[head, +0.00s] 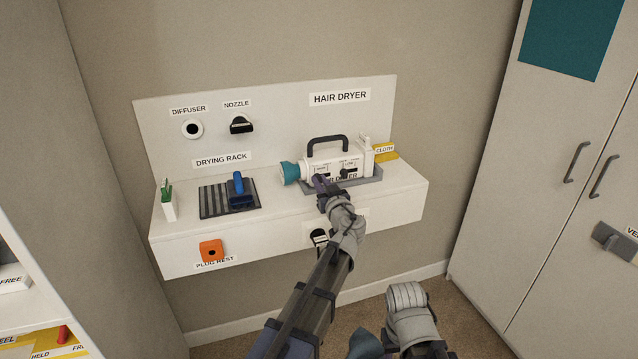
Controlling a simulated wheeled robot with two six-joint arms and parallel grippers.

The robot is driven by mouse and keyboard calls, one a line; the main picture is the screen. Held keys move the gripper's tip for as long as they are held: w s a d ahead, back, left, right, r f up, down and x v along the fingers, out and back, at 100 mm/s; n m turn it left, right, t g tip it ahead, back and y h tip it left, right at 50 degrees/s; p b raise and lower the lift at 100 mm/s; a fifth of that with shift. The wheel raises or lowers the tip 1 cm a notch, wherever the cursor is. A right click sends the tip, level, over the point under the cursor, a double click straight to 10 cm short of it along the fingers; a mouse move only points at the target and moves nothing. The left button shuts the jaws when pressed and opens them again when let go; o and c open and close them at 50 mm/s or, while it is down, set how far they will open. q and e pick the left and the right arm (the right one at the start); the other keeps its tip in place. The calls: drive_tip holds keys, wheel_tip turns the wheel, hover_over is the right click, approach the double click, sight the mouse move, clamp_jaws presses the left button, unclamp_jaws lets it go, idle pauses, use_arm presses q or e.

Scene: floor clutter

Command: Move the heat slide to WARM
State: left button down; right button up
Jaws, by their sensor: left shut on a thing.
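The white hair dryer (352,158) with a dark handle and teal nozzle end lies in a grey tray on the wall shelf. Its front face has small labels, too small to read, and small dark controls. My left gripper (323,183) reaches up to the left part of this face and is shut on a small control there, which looks like the heat slide. The fingers hide the slide, so its position cannot be told. Part of my right arm shows at the bottom; its gripper is not visible.
A drying rack (215,201) holds a blue piece (238,188) left of the dryer. A green-topped white item (168,202) stands at the shelf's left end. A yellow cloth (386,153) lies behind right. An orange plug rest (211,250) is on the shelf front. Cabinets flank the shelf.

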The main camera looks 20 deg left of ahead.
use_arm(q)
drive_tip(key=shift+w+d, duration=0.5)
drive_tip(key=shift+d, duration=0.2)
drive_tip(key=shift+s, duration=0.1)
drive_tip(key=c, duration=0.8)
unclamp_jaws()
drive_tip(key=v, duration=0.7)
drive_tip(key=shift+s+d, duration=0.2)
drive_tip(key=shift+s, duration=0.15)
